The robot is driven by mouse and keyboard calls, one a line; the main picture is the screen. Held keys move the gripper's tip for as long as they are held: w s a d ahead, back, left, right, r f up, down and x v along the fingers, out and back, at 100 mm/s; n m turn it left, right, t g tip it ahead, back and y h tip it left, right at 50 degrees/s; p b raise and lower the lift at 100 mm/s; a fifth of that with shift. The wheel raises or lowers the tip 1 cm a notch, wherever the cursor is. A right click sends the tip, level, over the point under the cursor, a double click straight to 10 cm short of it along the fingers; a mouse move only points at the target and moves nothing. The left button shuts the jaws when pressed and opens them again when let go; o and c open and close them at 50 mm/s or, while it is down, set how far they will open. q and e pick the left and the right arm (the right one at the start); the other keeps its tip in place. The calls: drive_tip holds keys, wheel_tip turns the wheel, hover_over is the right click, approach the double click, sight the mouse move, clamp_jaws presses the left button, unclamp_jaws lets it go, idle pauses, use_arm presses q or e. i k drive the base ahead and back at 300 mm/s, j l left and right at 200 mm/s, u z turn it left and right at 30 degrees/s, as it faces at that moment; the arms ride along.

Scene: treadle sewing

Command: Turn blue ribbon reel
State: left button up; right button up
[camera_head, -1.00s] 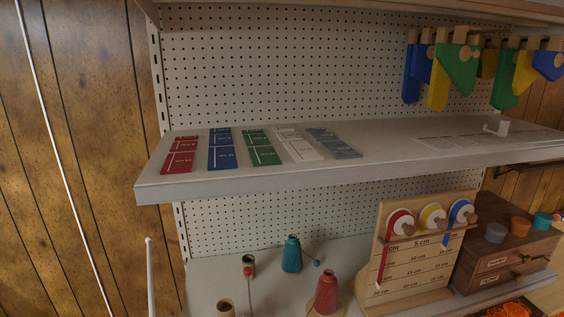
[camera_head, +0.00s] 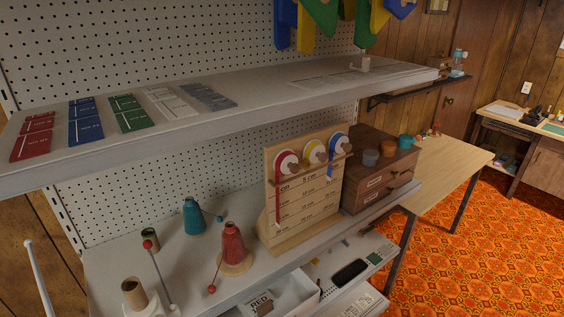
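The blue ribbon reel (camera_head: 338,145) is the rightmost of three reels on an upright wooden board (camera_head: 305,193) standing on the lower shelf. A strip of blue ribbon hangs from it down over the board's printed cm scale. The yellow reel (camera_head: 314,152) is in the middle and the red reel (camera_head: 287,163) is at the left, with a longer red ribbon hanging. A wooden peg shows at the front of each reel. Neither of my grippers is in view.
A dark wooden drawer box (camera_head: 374,175) with small cups stands right of the board. Teal (camera_head: 193,216) and red (camera_head: 232,244) thread cones stand left of it. The upper shelf (camera_head: 250,92) overhangs. A white bin (camera_head: 284,297) sits below; a table (camera_head: 447,170) stands right.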

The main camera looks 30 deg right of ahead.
sight(338, 140)
drive_tip(key=i+l+z, duration=0.1)
drive_tip(key=z, duration=1.25)
